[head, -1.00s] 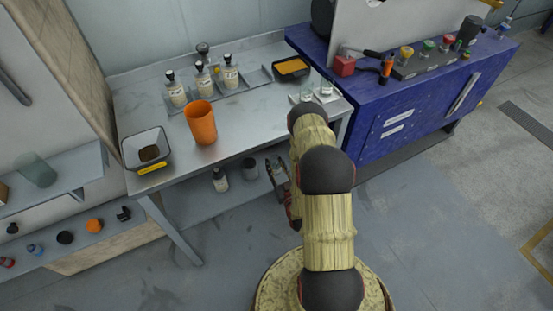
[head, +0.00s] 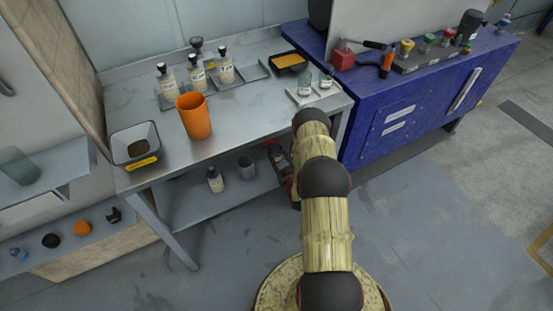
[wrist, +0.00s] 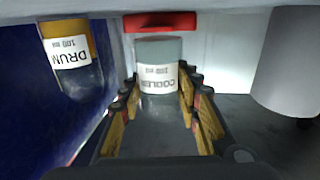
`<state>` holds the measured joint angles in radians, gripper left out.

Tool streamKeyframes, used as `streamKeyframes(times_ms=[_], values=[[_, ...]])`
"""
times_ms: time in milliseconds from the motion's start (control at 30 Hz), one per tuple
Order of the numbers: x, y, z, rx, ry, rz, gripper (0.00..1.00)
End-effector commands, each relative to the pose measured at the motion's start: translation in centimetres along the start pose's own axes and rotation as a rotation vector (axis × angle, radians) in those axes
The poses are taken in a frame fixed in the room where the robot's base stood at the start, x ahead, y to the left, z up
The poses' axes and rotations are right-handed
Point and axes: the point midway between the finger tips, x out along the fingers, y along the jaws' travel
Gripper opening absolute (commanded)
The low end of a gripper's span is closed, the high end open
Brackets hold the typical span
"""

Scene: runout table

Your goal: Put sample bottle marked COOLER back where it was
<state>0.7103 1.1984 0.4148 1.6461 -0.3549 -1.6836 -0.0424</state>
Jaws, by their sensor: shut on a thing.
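The sample bottle marked COOLER (wrist: 158,82), clear with a grey-green cap and a white label, stands between the fingers in the wrist view. My gripper (wrist: 159,95) is shut on it, with the finger pads along both sides. Its label reads upside down there. In the head view my arm and the table edge largely hide the gripper, which is low by the table's lower shelf (head: 205,205). I cannot tell whether the bottle touches a surface.
A bottle marked DRUM (wrist: 72,60) is left of the gripper, and a grey cylinder (wrist: 287,62) is close at right. On the lower shelf stand a labelled bottle (head: 215,180) and a grey cup (head: 246,167). The table top holds an orange cup (head: 194,116) and several bottles.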

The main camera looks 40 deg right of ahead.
Motion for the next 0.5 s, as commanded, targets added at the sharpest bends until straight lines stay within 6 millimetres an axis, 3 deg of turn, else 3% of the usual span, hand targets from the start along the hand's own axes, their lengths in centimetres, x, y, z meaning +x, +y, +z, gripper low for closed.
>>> streamKeyframes(times_ms=[33,133,500], values=[[-0.2,-0.1,1.4,0.002,-0.005,0.000,0.10],[-0.2,-0.1,2.6,0.002,-0.004,0.000,0.10],[-0.2,-0.1,2.8,0.002,-0.004,0.000,0.10]])
